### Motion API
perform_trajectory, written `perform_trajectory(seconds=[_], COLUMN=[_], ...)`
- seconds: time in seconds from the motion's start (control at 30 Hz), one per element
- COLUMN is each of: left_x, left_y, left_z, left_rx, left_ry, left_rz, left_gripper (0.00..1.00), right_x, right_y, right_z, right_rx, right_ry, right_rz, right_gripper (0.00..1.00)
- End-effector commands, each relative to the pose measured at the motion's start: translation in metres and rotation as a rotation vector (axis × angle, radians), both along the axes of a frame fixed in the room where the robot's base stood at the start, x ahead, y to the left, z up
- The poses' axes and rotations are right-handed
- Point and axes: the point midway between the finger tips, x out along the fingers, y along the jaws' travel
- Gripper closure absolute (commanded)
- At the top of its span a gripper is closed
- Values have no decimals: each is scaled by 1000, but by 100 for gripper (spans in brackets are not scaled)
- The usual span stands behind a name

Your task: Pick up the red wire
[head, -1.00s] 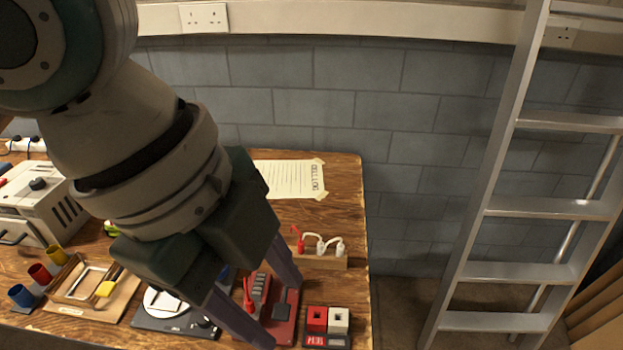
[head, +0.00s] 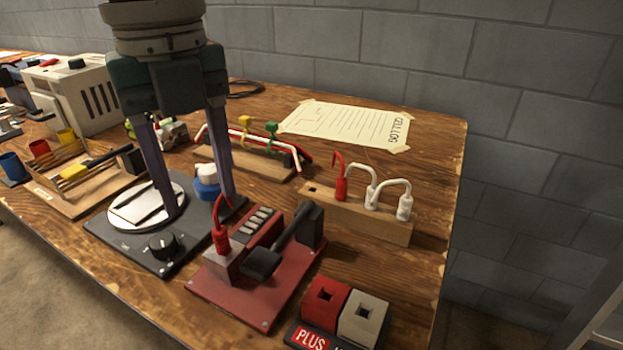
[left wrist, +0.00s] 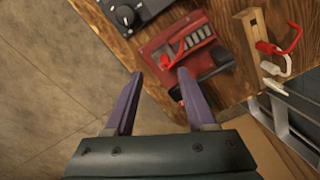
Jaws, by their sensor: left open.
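A red wire end with a red plug (head: 222,238) stands in the grey block of a red-based switch unit (head: 235,285). The plug also shows in the left wrist view (left wrist: 174,55). A second red plug with a short curved red lead (head: 341,187) stands in a wooden block (head: 370,219), beside a white looped wire (head: 390,190). I cannot tell whether the two red leads are joined. My left gripper (head: 202,205) points down, open and empty, its purple fingers apart. In the left wrist view, the gripper (left wrist: 157,82) has the red unit beyond its fingertips. My right gripper is out of view.
A round-topped scale (head: 120,235) lies behind the fingers in the head view. A wooden rack (head: 250,162) with coloured rods is behind. Red and white blocks (head: 343,312) sit near the front edge. A taped paper (head: 350,127) lies at the back right.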

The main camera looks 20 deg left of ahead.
Motion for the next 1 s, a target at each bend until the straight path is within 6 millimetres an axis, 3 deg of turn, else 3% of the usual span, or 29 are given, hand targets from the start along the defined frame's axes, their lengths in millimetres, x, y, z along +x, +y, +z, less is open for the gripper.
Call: perform_trajectory(seconds=[0.5, 0.8, 1.0], left_x=[4, 5, 5], left_y=[-7, -8, -8], left_z=[-67, -70, -70], left_rx=[1, 0, 0], left_ry=[1, -2, -2], left_rz=[0, 0, 0], left_gripper=[44, 44, 67], right_x=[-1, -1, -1], right_y=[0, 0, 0], right_z=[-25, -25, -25], right_rx=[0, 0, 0], right_ry=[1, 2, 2], right_rz=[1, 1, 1], right_gripper=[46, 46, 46])
